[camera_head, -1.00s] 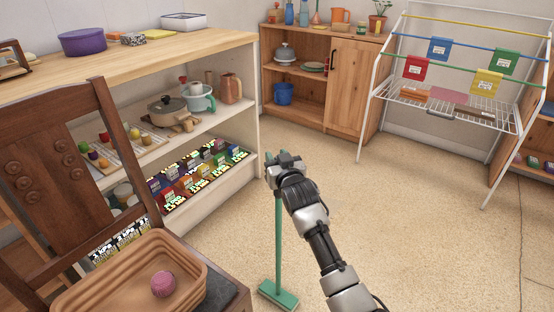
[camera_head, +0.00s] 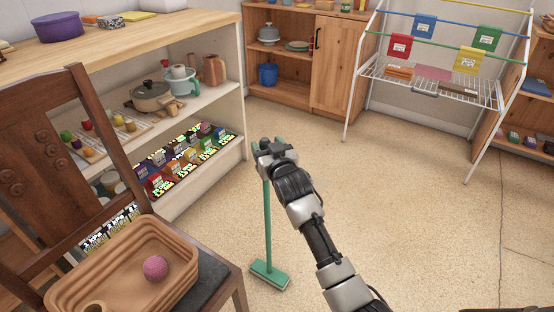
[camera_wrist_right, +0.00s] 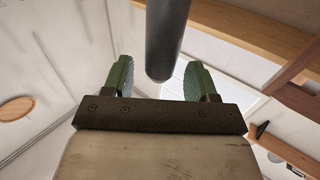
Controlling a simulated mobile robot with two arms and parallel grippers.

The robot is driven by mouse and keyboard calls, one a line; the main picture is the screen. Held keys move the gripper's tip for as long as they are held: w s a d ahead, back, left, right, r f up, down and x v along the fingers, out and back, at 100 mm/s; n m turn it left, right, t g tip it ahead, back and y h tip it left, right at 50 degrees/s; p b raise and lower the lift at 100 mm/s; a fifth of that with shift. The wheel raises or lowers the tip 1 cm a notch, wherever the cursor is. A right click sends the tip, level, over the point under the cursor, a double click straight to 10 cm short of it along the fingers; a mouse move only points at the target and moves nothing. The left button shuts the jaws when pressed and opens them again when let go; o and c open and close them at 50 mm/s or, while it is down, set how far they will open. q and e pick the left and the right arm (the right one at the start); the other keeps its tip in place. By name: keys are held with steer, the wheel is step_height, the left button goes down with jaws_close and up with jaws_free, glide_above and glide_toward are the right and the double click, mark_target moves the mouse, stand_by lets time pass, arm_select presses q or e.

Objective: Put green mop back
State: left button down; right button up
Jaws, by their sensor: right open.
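The green mop (camera_head: 267,225) stands upright on the floor in the head view, its flat green head (camera_head: 269,274) at the bottom. My right gripper (camera_head: 264,146) is at the top of its handle and hides the handle's upper end. In the right wrist view my right gripper (camera_wrist_right: 160,82) is open. A dark grey rod (camera_wrist_right: 165,35) with a rounded end reaches between its two green-padded fingers, with gaps on both sides. I cannot tell for sure whether this rod is the handle's top. My left gripper is not in view.
A chair (camera_head: 85,160) holding a brown basket (camera_head: 75,285) with a pink ball (camera_head: 155,268) stands at the left. A shelf unit (camera_head: 230,105) is behind it. A white drying rack (camera_head: 352,95) stands at the back right. The floor (camera_head: 400,220) between is clear.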

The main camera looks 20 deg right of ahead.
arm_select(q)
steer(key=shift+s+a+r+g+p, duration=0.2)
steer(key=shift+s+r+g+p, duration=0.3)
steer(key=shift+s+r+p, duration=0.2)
arm_select(e)
steer(key=s+f+g, duration=0.4)
steer(key=s, duration=1)
steer(key=s+f+n+g, duration=0.1)
steer(key=s+f+g, duration=0.4)
steer(key=s, duration=0.9)
steer(key=s+f+g, duration=0.4)
steer(key=s+g, duration=0.1)
steer(key=s, duration=0.9)
steer(key=shift+d+f+n, duration=0.15)
steer(key=shift+d+n, duration=0.15)
steer(key=shift+d, duration=0.05)
